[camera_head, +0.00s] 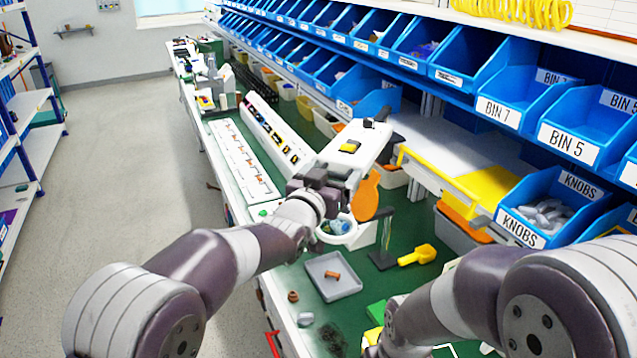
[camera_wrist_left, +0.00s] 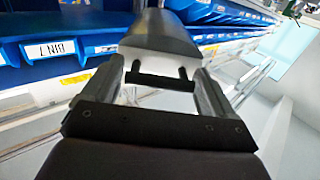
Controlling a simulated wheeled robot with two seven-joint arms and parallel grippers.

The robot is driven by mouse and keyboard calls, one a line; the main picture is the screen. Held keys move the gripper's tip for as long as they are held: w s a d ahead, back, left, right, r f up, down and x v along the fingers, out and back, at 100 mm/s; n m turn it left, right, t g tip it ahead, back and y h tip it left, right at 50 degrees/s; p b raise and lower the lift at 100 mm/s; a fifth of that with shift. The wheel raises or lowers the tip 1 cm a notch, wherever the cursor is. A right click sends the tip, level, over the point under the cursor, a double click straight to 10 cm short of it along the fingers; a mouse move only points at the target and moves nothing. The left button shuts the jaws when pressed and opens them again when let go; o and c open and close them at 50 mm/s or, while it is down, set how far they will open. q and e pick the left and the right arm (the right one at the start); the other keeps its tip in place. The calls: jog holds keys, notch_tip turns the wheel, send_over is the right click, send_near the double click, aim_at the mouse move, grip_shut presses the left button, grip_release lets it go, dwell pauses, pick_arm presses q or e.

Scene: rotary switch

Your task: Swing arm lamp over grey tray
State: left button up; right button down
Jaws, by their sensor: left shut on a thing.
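The lamp head (camera_head: 352,150) is a long white box with a yellow patch on top, in the middle of the head view. My left gripper (camera_head: 342,178) is shut on its near end. In the left wrist view the fingers (camera_wrist_left: 165,78) close on the pale grey end of the lamp head (camera_wrist_left: 172,42). The grey tray (camera_head: 345,289) lies on the bench, nearer than the gripper, with a small brown piece in it. The lamp head is beyond the tray, not above it. The lamp's arm is mostly hidden. My right arm enters at lower right; its gripper is out of view.
A white round-rimmed container (camera_head: 350,235) stands under my left gripper. An orange paddle (camera_head: 366,197), a dark stand (camera_head: 383,255) and a yellow scoop (camera_head: 417,256) are close by. Blue bins (camera_head: 525,228) line the right side. Small loose parts lie left of and below the tray.

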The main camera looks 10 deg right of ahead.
pick_arm(q)
jog(key=shift+s+d, duration=0.1)
jog(key=shift+d, duration=0.05)
jog(key=o, duration=1.3)
jog(key=shift+s+d, duration=0.1)
jog(key=shift+d, duration=0.1)
jog(key=shift+s+a+f, duration=0.1)
jog(key=shift+s+a, duration=0.15)
jog(key=shift+a, duration=0.05)
jog(key=shift+b+v, duration=2.05)
jog(key=shift+v, duration=3.95)
